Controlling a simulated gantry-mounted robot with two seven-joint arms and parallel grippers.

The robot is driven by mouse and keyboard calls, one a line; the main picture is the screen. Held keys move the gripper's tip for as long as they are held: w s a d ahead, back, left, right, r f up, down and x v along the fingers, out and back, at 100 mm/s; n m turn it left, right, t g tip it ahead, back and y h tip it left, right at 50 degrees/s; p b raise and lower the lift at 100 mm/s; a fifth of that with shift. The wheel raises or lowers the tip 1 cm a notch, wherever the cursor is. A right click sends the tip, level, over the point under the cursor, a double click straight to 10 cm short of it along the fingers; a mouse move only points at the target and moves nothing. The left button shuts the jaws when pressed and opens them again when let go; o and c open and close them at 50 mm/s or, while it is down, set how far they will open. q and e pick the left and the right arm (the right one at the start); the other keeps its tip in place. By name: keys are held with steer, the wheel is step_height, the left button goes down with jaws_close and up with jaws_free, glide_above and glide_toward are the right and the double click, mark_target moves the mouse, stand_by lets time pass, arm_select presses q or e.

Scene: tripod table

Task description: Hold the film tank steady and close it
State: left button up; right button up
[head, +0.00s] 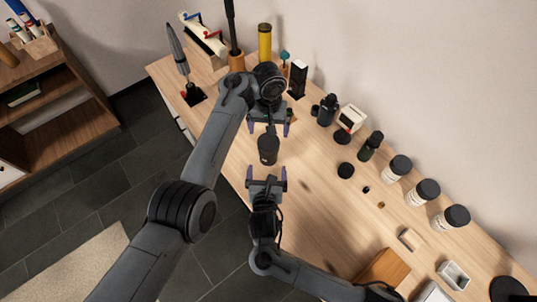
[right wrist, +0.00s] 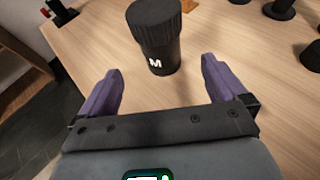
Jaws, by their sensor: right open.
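The film tank (head: 267,152) is a black upright cylinder on the wooden table, between my two grippers in the head view. I cannot tell how tightly the lid sits. My right gripper (head: 267,177) is open and empty on the near side, its purple fingers short of the tank. My left gripper (head: 268,127) is open, fingers wide apart, just beyond the tank in the head view.
Small black discs (head: 346,171) and dark bottles (head: 327,110) stand to the right of the tank. Several white jars with black lids (head: 424,192) line the back edge. A yellow cylinder (head: 265,42) stands at the far end. The table's front edge is close to my right gripper.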

mark_target(268, 158)
stand_by(0.3)
steer(key=x, duration=1)
steer(key=shift+w+f, duration=0.2)
steer(key=shift+w, duration=0.1)
